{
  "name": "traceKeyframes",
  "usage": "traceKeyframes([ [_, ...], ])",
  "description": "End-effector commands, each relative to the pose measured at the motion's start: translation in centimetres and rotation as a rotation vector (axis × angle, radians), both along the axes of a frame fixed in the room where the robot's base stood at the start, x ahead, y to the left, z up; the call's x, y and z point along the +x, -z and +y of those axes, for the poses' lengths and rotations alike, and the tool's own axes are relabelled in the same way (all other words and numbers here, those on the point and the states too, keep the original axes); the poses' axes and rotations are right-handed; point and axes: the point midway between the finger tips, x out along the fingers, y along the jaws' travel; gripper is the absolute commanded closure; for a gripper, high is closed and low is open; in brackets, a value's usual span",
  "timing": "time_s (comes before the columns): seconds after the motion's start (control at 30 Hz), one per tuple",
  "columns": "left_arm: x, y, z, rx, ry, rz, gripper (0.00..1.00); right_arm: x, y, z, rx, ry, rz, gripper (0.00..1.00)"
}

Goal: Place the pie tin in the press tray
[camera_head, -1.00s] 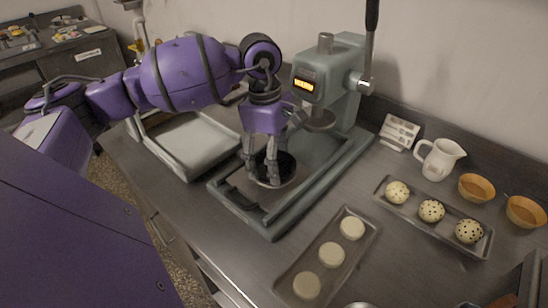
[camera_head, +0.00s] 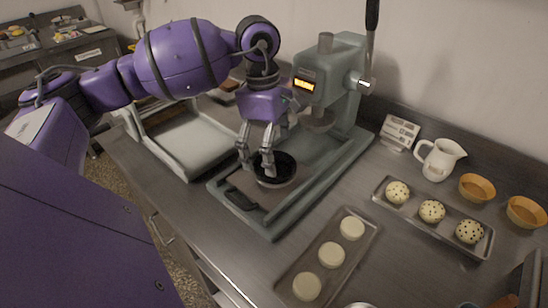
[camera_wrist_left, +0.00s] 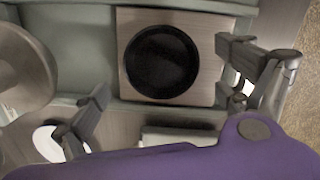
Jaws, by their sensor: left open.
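In the left wrist view the tin (camera_wrist_left: 161,60) lies inside a square metal plate (camera_wrist_left: 205,91). My left gripper (camera_head: 256,164) is open just above the tin's left side and partly hides it. Its spread fingers (camera_wrist_left: 165,88) stand clear of the tin in the wrist view. My right gripper is not in view.
The grey press (camera_head: 345,85) with its upright lever stands behind the tray. A pale tray (camera_head: 195,150) lies to the left. Trays of dough discs (camera_head: 331,254) and speckled balls (camera_head: 431,211), a white jug (camera_head: 440,158) and orange cups (camera_head: 477,187) stand to the right.

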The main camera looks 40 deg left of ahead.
Motion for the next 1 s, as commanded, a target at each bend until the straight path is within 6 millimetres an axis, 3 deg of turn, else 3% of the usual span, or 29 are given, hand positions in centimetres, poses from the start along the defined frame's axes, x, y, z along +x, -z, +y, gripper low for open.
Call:
traceKeyframes([
  [0.2, 0.0, -5.0, 0.6, 0.001, -0.001, -0.005, 0.06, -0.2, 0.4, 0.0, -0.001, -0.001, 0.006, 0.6],
  [0.4, -0.1, -8.0, 1.0, 0.001, 0.0, -0.002, 0.06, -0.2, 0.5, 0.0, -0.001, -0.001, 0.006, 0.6],
  [0.6, -0.2, -9.0, 1.1, 0.001, 0.0, 0.0, 0.06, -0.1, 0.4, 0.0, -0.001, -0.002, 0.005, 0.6],
  [1.0, -0.2, -9.0, 1.1, 0.001, 0.0, 0.0, 0.06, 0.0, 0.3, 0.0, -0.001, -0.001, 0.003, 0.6],
])
